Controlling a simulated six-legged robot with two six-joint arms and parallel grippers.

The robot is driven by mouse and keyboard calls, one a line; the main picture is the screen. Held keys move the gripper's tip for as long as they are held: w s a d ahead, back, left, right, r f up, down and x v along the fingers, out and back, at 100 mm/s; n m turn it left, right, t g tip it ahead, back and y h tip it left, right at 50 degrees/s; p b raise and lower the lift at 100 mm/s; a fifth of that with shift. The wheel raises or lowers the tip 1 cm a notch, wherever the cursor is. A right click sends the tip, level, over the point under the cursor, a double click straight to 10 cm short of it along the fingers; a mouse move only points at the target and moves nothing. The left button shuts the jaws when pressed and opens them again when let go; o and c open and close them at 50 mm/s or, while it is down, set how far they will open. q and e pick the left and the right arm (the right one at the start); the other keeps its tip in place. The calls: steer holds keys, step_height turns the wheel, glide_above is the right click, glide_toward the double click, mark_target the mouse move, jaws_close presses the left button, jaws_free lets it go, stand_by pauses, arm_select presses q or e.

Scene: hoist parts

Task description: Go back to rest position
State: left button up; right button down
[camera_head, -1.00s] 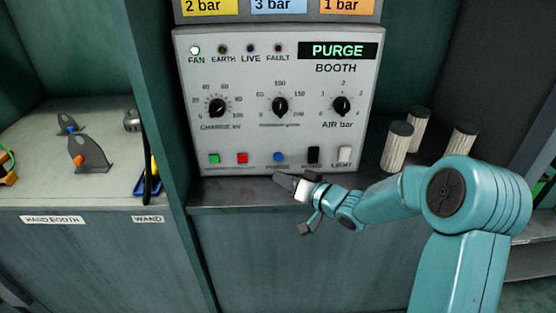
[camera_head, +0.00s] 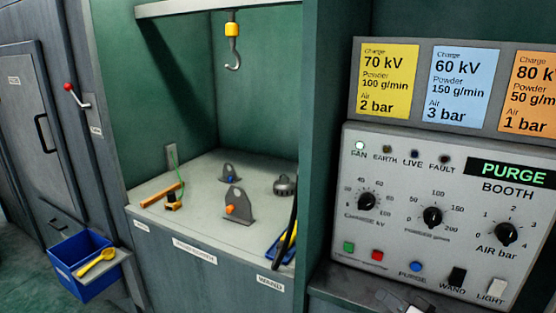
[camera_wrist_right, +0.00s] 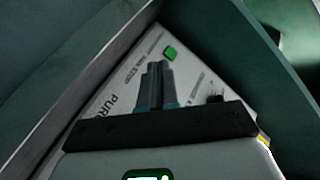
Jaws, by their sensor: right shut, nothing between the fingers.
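My right gripper (camera_head: 398,302) shows only in part at the bottom edge of the head view, just in front of the control panel's lower edge. In the right wrist view its two dark fingers (camera_wrist_right: 156,68) are together with nothing between them. The control panel (camera_head: 372,163) has three black dials, a row of buttons and a lit green FAN lamp. The panel also shows tilted behind the fingers in the right wrist view (camera_wrist_right: 125,75), with a green button. My left gripper is not in view.
A booth (camera_head: 240,238) left of the panel holds grey brackets and small parts. A hook (camera_head: 233,62) hangs above it. A blue bin (camera_head: 68,263) with a yellow scoop (camera_head: 97,263) is at lower left, below a red-knobbed lever (camera_head: 77,95). A grey door (camera_head: 38,130) stands far left.

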steer(key=s+a+f+m+g+p, duration=0.2)
steer(key=s+a+f+g+p, duration=0.45)
steer(key=a+f, duration=0.75)
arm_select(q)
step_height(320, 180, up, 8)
arm_select(e)
steer(key=s+a+f+n+g, duration=0.1)
steer(key=s+f+n+g, duration=0.1)
steer(key=s, duration=0.8)
steer(key=s+a+f+n+g+h, duration=0.1)
steer(key=s+f+g, duration=0.4)
steer(key=s, duration=0.6)
steer(key=shift+s+a+n+g+h, duration=0.2)
steer(key=shift+a+n+g+h, duration=0.1)
steer(key=shift+a+n+g, duration=0.2)
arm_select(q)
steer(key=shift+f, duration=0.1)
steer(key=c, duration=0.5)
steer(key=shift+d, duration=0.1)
arm_select(e)
steer(key=shift+d, duration=0.15)
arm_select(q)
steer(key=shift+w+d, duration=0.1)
arm_select(e)
steer(key=shift+d, duration=0.1)
